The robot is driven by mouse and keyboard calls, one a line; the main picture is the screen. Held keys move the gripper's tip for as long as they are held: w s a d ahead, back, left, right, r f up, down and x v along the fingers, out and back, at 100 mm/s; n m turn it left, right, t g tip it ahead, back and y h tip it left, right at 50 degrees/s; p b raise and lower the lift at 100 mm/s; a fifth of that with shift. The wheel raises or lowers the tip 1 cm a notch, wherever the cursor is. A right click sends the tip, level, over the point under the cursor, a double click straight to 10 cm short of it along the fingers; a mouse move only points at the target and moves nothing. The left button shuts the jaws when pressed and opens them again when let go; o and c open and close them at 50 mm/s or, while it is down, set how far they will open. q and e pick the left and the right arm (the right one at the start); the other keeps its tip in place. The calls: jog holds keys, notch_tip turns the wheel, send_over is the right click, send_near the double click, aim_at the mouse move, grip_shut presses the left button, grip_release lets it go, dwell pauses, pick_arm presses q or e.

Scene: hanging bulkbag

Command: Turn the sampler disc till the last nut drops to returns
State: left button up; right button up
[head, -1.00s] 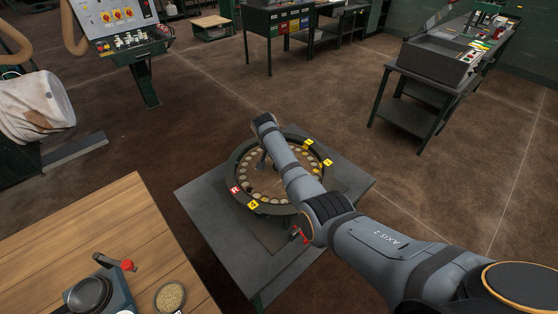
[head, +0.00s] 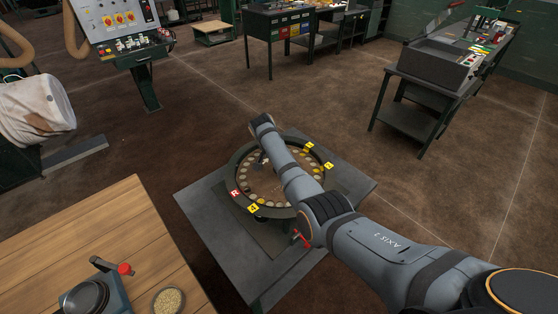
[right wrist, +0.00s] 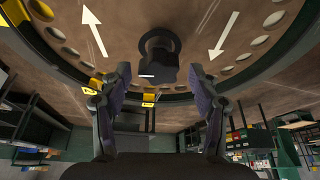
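The sampler disc (head: 283,184) is a round brown plate with a ring of pockets near its edge. It sits inside a dark ring on a grey stand. A red tag marked R (head: 235,193) is on the ring's left side. In the right wrist view, the disc (right wrist: 125,28) carries white arrows and a dark central knob (right wrist: 158,55). My right gripper (right wrist: 156,92) is open, its two fingers apart on either side of the knob's line, with visible gaps to it. My arm covers part of the disc in the head view. I cannot make out a nut. My left gripper is not in view.
Yellow tags (head: 253,208) sit on the ring. A red-handled part (head: 301,240) is at the stand's front. A wooden table (head: 110,235) at lower left holds a bowl of grains (head: 169,300). A control console (head: 125,35) and benches stand behind. Open floor surrounds the stand.

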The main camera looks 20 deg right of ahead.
jog(key=v, duration=1.2)
dwell(0.3)
